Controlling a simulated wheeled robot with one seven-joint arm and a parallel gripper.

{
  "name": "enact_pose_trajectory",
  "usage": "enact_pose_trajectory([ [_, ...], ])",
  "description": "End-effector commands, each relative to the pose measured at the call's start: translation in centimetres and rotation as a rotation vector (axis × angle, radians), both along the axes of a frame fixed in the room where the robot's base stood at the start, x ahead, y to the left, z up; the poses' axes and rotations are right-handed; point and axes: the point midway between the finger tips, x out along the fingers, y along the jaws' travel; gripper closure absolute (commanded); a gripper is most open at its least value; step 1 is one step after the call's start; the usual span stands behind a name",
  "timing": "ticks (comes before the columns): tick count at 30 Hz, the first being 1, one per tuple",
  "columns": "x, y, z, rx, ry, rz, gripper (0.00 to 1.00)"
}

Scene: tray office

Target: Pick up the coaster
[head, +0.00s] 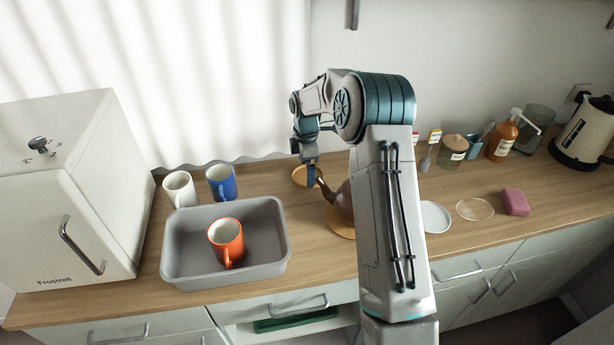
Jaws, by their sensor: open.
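A round orange-brown coaster (301,174) lies on the counter near the wall, left of my arm. My gripper (311,178) points down at its right side and partly covers it. My gripper is open and looks empty; I cannot tell whether the fingers touch the coaster. A brown teapot (342,203) stands just to the right, partly hidden by my arm, on a similar orange-brown round mat (338,222).
A grey tray (181,268) holding an orange mug (226,243) stands at front left. White (180,190) and blue (221,182) mugs stand behind it. Right of my arm lie a white disc (435,217), a pale round disc (475,209) and a pink sponge (515,202).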

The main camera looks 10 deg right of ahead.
Motion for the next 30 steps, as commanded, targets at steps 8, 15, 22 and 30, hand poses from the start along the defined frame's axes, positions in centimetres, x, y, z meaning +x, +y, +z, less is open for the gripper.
enact_pose_trajectory([
  [8, 0.0, 0.1, -2.3, 0.0, -0.001, 0.002, 0.0],
  [15, 0.0, 0.1, -2.3, 0.0, -0.001, 0.002, 0.22],
  [22, 0.0, 0.1, -2.2, 0.0, -0.001, 0.001, 0.34],
  [30, 0.1, 0.1, -1.5, 0.0, -0.003, 0.001, 0.34],
])
